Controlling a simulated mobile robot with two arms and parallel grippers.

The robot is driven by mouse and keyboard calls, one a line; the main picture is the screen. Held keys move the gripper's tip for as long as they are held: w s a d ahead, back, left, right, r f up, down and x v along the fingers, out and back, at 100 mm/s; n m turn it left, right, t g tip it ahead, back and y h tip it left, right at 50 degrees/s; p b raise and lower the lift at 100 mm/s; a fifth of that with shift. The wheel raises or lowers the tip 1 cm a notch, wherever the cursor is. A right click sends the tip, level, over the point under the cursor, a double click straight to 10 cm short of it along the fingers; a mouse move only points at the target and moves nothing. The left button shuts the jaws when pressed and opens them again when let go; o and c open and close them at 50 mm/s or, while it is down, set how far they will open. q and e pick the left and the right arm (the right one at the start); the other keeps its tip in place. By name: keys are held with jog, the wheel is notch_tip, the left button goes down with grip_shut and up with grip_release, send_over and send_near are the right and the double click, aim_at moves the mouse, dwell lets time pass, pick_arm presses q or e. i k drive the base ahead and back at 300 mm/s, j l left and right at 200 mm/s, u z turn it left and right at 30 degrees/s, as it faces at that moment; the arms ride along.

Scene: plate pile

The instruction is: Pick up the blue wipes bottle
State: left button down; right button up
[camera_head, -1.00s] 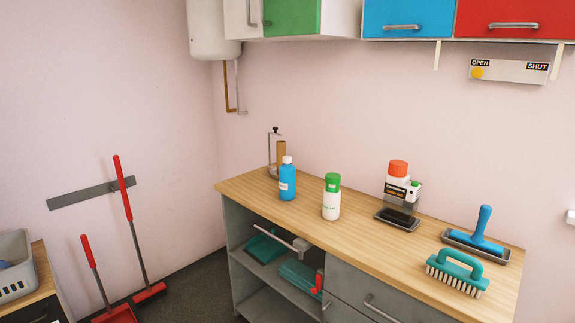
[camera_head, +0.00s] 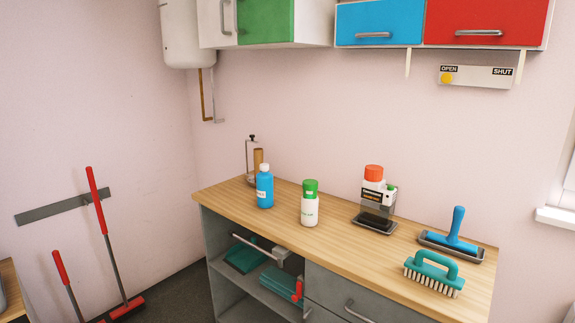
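A blue bottle (camera_head: 265,188) with a white cap and a small white label stands upright on the left part of the wooden counter (camera_head: 335,240). A white bottle with a green cap (camera_head: 310,204) stands upright to its right, a short gap away. A paper roll holder (camera_head: 256,163) stands behind the blue bottle, to its left. Neither of my grippers shows in the view.
A dispenser with an orange top (camera_head: 374,198), a blue-handled tool on a tray (camera_head: 455,238) and a teal brush (camera_head: 434,273) stand further right. Red-handled brooms (camera_head: 103,235) lean at the left wall. Coloured cabinets (camera_head: 378,24) hang above. Dark floor shows left of the counter.

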aim_at(264, 181)
jog(key=i+j+z, duration=0.25)
jog(key=z, duration=0.2)
jog(key=i+j+z, duration=0.2)
jog(key=j+z, duration=0.2)
